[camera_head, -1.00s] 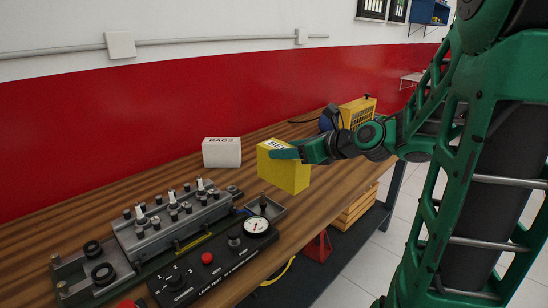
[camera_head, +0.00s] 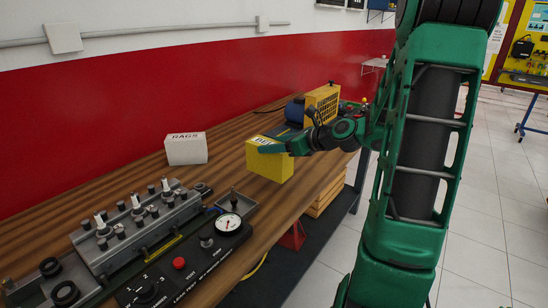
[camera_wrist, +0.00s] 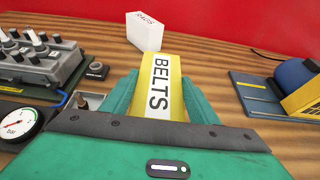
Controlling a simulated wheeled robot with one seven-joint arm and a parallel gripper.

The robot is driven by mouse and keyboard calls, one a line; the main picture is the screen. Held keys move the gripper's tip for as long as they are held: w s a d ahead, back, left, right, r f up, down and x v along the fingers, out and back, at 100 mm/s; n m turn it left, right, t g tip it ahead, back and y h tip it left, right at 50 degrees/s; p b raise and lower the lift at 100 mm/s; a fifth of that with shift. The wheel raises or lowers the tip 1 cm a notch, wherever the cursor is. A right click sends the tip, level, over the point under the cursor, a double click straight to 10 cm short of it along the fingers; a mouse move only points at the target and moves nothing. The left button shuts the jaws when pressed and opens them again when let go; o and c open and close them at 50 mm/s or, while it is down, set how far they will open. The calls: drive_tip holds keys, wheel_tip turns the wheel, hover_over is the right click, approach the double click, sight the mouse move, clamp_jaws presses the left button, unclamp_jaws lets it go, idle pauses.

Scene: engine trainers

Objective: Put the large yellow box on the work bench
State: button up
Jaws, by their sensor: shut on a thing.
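The large yellow box (camera_head: 268,163) is in my gripper (camera_head: 272,146), over the front part of the wooden work bench (camera_head: 212,188). In the wrist view the yellow box (camera_wrist: 173,75) shows a white label reading BELTS, and the green fingers of my gripper (camera_wrist: 160,95) press on its two sides. The box looks upright. I cannot tell whether its underside touches the bench top (camera_wrist: 208,68) or hangs just above it.
A white RAGS box (camera_head: 186,149) stands behind the yellow box. An engine block (camera_head: 140,225) and a gauge panel (camera_head: 185,265) fill the bench to the left. A yellow and blue machine (camera_head: 320,103) stands to the right. Bare wood lies between them.

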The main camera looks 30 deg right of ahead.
drive_tip(key=shift+w+d+f, duration=0.15)
drive_tip(key=shift+d+f, duration=0.15)
drive_tip(key=shift+d, duration=0.1)
drive_tip(key=shift+f, duration=1.95)
drive_tip(key=o, duration=1.7)
drive_tip(key=shift+f, duration=0.1)
drive_tip(key=shift+c, duration=0.2)
